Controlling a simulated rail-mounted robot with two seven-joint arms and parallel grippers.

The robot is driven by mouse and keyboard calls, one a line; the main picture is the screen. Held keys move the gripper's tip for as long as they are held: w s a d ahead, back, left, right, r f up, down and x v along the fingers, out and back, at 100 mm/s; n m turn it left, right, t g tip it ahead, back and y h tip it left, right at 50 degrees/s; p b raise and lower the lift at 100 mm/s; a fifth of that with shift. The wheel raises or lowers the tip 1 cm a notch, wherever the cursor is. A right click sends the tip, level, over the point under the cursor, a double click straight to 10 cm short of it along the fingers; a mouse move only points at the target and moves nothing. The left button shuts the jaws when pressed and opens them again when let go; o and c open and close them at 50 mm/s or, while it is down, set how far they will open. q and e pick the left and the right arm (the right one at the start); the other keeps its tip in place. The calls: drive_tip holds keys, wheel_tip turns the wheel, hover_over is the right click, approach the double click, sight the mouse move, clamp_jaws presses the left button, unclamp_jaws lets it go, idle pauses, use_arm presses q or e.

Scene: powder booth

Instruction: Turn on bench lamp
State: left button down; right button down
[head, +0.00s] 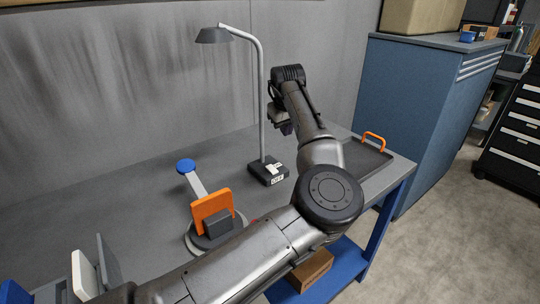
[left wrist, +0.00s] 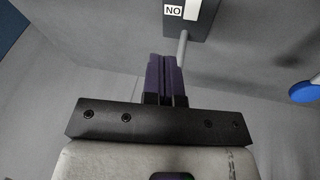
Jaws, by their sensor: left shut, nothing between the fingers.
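The bench lamp stands upright on the grey bench, with a dark shade (head: 213,35), a pale bent pole (head: 262,100) and a dark base (head: 262,178). The base has a white switch piece (head: 275,169) and a small white label on top. In the left wrist view the base (left wrist: 204,22) shows at the top with its label and a white piece, and the pole runs down behind the fingers. My left gripper (head: 286,130) points down above and right of the base. Its fingers (left wrist: 165,62) are shut and empty, apart from the base. My right gripper is out of view.
A round fixture with an orange plate (head: 212,206) and a blue knob (head: 186,166) stands left of the lamp. A dark tray (head: 362,160) with an orange handle lies at the right. A blue cabinet (head: 415,110) stands beyond the bench. A grey wall is behind.

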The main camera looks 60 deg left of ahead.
sight(268, 165)
use_arm(q)
drive_tip(key=shift+s+a+n+g+y, duration=0.3)
drive_tip(key=shift+s+n+g, duration=0.2)
drive_tip(key=shift+s+g, duration=0.1)
drive_tip(key=shift+s+a+n+g+y, duration=0.2)
drive_tip(key=shift+s+a+n+g, duration=0.05)
drive_tip(key=shift+s+n+g, duration=0.3)
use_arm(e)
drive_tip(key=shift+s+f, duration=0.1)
